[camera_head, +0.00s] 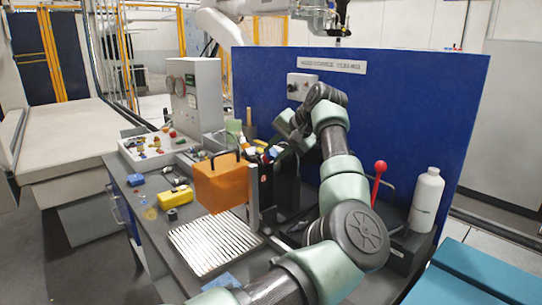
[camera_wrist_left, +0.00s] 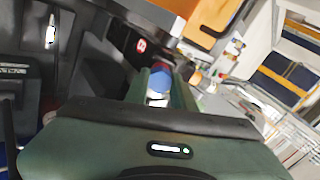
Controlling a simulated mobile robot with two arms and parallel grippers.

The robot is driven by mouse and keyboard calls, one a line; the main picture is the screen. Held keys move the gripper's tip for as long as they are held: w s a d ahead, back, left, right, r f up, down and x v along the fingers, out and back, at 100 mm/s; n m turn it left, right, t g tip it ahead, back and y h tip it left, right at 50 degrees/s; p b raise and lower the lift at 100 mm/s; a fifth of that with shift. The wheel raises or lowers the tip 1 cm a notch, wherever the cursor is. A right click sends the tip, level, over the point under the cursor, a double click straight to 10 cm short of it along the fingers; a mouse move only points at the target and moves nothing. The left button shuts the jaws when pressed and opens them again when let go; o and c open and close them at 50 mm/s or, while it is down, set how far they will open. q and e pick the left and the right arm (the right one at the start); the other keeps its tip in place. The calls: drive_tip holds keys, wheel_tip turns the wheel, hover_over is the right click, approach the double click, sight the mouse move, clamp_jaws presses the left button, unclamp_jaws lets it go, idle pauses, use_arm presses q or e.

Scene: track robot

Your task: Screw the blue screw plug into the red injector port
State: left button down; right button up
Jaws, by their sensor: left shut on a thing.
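My left gripper (camera_head: 279,150) reaches over the bench to a dark upright fixture beside the orange case. In the left wrist view, its fingers (camera_wrist_left: 160,93) are shut on the blue screw plug (camera_wrist_left: 160,81), with a white part below it in the picture. A small dark red piece (camera_wrist_left: 160,67), apparently the red injector port, shows just beyond the plug, in line with it. I cannot tell whether they touch or how far the plug is in. In the head view, the plug shows as a small blue patch (camera_head: 274,152) at the fingertips. My right gripper is not in view.
The orange case (camera_head: 222,184) with a black handle stands close to the left gripper. A ribbed metal plate (camera_head: 210,243), yellow box (camera_head: 175,197) and white parts tray (camera_head: 130,160) lie on the bench. A red-knobbed lever (camera_head: 379,172) and white bottle (camera_head: 427,200) stand right.

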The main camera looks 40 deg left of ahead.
use_arm(q)
drive_tip(key=m+p, duration=0.1)
drive_tip(key=m, duration=0.4)
drive_tip(key=shift+m, duration=0.3)
drive_tip(key=m, duration=0.3)
drive_tip(key=shift+p, duration=0.35)
drive_tip(key=m, duration=0.3)
drive_tip(key=c, duration=1.1)
unclamp_jaws()
